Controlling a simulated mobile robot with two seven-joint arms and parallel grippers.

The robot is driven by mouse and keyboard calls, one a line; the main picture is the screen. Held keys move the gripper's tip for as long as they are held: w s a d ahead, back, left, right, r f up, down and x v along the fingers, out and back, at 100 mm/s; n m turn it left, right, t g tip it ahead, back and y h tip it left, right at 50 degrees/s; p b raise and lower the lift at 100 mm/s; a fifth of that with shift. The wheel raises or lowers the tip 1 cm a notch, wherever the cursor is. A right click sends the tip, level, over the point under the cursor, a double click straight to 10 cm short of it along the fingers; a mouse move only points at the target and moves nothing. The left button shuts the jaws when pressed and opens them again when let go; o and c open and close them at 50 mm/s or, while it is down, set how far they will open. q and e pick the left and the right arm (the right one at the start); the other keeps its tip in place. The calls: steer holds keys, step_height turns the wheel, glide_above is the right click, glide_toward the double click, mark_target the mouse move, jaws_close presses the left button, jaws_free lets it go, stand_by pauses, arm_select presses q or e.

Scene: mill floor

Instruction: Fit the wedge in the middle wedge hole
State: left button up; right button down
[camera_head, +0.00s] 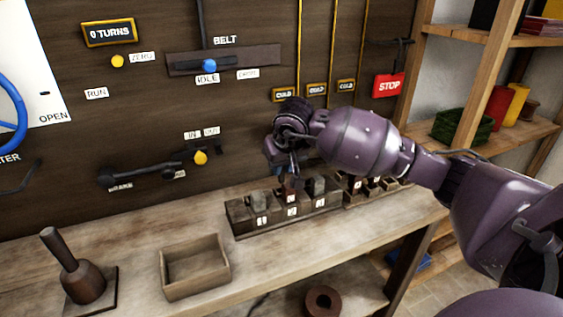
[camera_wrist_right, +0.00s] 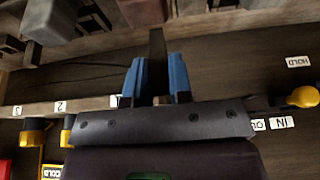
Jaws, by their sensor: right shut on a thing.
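My right gripper (camera_head: 291,170) points down over the middle of a wooden rack (camera_head: 240,222) on the bench. In the right wrist view its blue fingers (camera_wrist_right: 160,78) are shut on a narrow dark wedge (camera_wrist_right: 158,48), whose free end reaches toward the rack. The rack has numbered places: grey blocks stand at left (camera_head: 258,198) and right (camera_head: 318,186), and a reddish block (camera_head: 291,195) is in the middle. The wedge holes are not clear, and I cannot tell whether the wedge tip touches or enters one. My left gripper is not in view.
An empty wooden box (camera_head: 195,267) and a dark mallet-like tool (camera_head: 78,275) stand on the bench at left. A second small rack (camera_head: 375,190) adjoins on the right. The panel behind carries a lever with a yellow knob (camera_head: 200,157) and a red stop sign (camera_head: 389,85).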

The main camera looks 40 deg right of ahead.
mark_target(282, 182)
steer(key=shift+f+b, duration=0.35)
steer(key=shift+f, duration=1.65)
steer(key=shift+f+b, duration=0.6)
steer(key=shift+f, duration=0.05)
steer(key=shift+f, duration=0.15)
steer(key=c, duration=1)
jaws_free()
steer(key=shift+s, duration=0.15)
steer(key=shift+o, duration=0.3)
steer(key=shift+f, duration=0.1)
